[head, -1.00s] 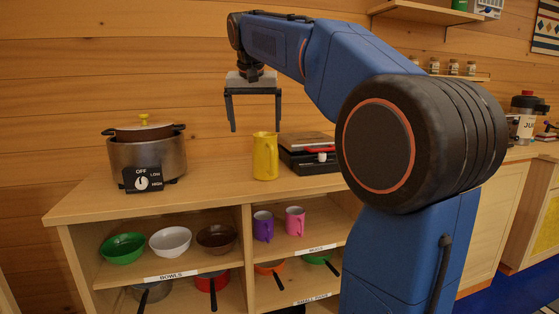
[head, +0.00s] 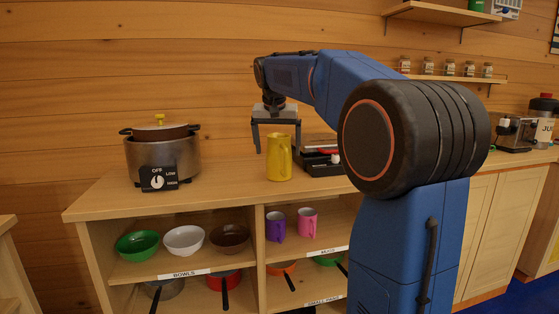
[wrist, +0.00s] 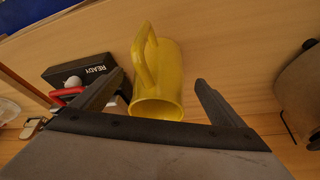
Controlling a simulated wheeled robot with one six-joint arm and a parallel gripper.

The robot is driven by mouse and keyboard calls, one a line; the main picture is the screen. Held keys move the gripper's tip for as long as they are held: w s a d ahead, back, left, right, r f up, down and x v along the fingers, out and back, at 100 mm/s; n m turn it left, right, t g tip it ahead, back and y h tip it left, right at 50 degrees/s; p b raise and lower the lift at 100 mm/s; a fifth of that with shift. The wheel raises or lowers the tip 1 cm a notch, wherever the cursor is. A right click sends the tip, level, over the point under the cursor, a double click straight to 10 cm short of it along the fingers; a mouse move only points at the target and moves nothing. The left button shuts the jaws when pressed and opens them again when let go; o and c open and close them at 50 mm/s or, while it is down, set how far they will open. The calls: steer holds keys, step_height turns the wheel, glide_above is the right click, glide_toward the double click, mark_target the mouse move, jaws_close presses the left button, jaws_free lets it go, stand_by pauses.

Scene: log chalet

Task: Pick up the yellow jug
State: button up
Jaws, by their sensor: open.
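The yellow jug (head: 279,158) stands upright on the wooden counter (head: 225,188), between the slow cooker and a black appliance. In the wrist view the yellow jug (wrist: 158,85) shows between and beyond the two fingers, with its handle toward the upper left. My gripper (head: 277,150) points down with its fingers spread, at the height of the jug's upper part. In the wrist view my gripper (wrist: 155,92) is open and empty. I cannot tell whether a finger touches the jug.
A slow cooker (head: 163,157) with a lid stands to the left. A black appliance (head: 322,164) sits close on the jug's right, partly behind my arm. Shelves below hold bowls, pans, a purple mug (head: 276,225) and a pink mug (head: 307,224). The counter's front left is clear.

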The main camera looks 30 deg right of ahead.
mark_target(279, 159)
steer(key=shift+x, duration=3.05)
steer(key=shift+c, duration=0.6)
steer(key=shift+r, duration=0.1)
steer(key=c, duration=1.4)
steer(key=shift+r, duration=0.1)
steer(key=shift+c, duration=0.2)
